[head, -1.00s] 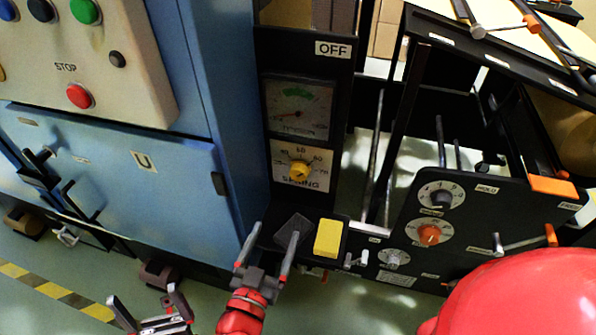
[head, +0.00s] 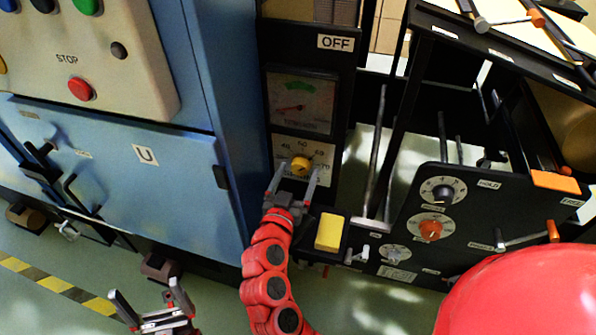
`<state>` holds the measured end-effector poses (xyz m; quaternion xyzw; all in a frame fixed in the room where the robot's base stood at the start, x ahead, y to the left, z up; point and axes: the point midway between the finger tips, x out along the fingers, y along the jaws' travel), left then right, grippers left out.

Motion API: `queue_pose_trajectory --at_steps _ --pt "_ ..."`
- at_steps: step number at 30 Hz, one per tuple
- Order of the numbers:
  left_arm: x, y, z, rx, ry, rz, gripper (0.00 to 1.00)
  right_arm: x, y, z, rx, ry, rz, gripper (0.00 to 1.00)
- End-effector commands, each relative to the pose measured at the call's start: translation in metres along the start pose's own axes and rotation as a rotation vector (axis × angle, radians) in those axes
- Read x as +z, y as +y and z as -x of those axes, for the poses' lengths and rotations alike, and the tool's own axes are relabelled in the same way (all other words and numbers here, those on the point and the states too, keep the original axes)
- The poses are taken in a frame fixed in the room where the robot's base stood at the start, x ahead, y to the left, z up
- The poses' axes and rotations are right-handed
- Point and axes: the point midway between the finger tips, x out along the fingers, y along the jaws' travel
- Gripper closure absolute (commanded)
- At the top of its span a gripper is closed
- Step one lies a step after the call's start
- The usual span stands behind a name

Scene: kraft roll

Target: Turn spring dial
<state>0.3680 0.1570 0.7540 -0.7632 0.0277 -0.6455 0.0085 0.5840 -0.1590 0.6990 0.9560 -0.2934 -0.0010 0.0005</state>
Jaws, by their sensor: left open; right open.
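The spring dial (head: 301,164) is a yellow knob on a white scale plate, low on the black upright panel. The "SPRING" label seen earlier under it is now hidden by my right gripper. My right gripper (head: 297,174), on the red arm, is open just below the dial, with its fingertips pointing up toward the knob's two sides. I cannot tell whether they touch it. My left gripper (head: 147,301) is open and empty at the bottom left, well away from the dial.
A tension gauge (head: 302,102) sits above the dial. A yellow block (head: 329,232) is below right. The blue cabinet (head: 150,165) stands close on the left. A black panel with a white-marked knob (head: 443,191) and an orange knob (head: 430,229) is on the right.

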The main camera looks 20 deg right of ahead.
Motion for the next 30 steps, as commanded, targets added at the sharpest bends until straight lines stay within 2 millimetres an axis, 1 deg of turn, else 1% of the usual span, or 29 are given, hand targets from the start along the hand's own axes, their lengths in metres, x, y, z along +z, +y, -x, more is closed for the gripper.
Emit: queue_pose_trajectory --at_steps 1,4,12,13,27,30 --pt "0.0 0.0 -0.0001 0.0 0.0 0.0 0.0 0.0 0.001 -0.0046 0.003 0.0 0.0 0.15" --pt "0.0 0.0 -0.0002 0.0 0.0 0.0 0.0 -0.0005 0.0001 -0.0091 -0.001 0.002 0.0 0.15" --pt "0.0 0.0 -0.0001 0.0 0.0 0.0 0.0 -0.0005 -0.0002 -0.0106 -0.002 0.002 -0.001 0.15" --pt "0.0 0.0 -0.0001 0.0 0.0 0.0 0.0 -0.0005 -0.0002 -0.0105 -0.002 0.002 -0.001 0.16" --pt "0.0 0.0 -0.0002 0.0 0.0 0.0 0.0 -0.0009 -0.0002 -0.0105 -0.001 0.002 -0.001 1.0" --pt "-0.0001 0.0 -0.0004 0.0 0.0 0.0 0.0 -0.0011 -0.0002 -0.0105 -0.001 0.002 0.001 1.0"
